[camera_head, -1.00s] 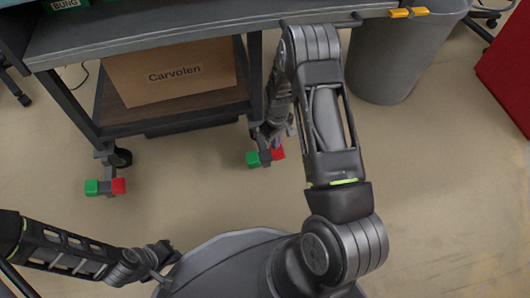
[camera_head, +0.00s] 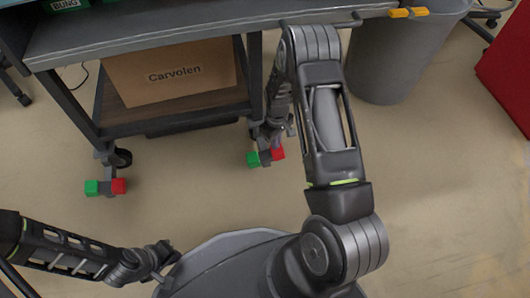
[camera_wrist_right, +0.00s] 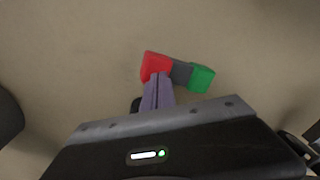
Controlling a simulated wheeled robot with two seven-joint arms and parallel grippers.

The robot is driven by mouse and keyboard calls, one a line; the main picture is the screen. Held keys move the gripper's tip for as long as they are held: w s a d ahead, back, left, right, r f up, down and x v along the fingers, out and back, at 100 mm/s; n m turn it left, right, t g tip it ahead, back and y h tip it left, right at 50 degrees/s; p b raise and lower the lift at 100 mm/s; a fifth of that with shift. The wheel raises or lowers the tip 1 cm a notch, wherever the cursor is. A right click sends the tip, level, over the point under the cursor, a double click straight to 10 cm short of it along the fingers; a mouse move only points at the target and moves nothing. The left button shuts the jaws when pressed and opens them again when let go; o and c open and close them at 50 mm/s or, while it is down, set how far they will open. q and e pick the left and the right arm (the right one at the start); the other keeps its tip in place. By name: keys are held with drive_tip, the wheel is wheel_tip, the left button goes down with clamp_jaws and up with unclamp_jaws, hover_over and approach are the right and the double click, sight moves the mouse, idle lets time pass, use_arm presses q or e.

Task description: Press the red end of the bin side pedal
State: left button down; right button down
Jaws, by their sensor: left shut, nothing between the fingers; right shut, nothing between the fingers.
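The bin side pedal (camera_head: 265,157) is on the right-hand caster of the cart, with a green left end and a red right end (camera_head: 278,153) in the head view. In the right wrist view its red end (camera_wrist_right: 156,66) is at the left and its green end at the right. My right gripper (camera_wrist_right: 158,79) is shut and empty, its purple fingertips overlapping the red end's lower edge. I cannot tell whether they touch it. In the head view my right forearm partly hides that gripper. My left gripper (camera_head: 165,256) is at lower left, far from the pedal, its fingers hard to make out.
Another green and red pedal (camera_head: 106,187) is on the cart's left caster. The cart (camera_head: 150,38) holds a Carvolen box (camera_head: 170,75) on its lower shelf. A grey bin (camera_head: 400,60) stands to the right. The floor between the casters is clear.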

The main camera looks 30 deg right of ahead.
drive_tip(key=shift+a+f+b, duration=0.1)
drive_tip(key=shift+f+b, duration=0.9)
drive_tip(key=shift+f, duration=0.35)
idle(0.9)
drive_tip(key=shift+r+p, duration=2.65)
drive_tip(key=shift+r, duration=0.95)
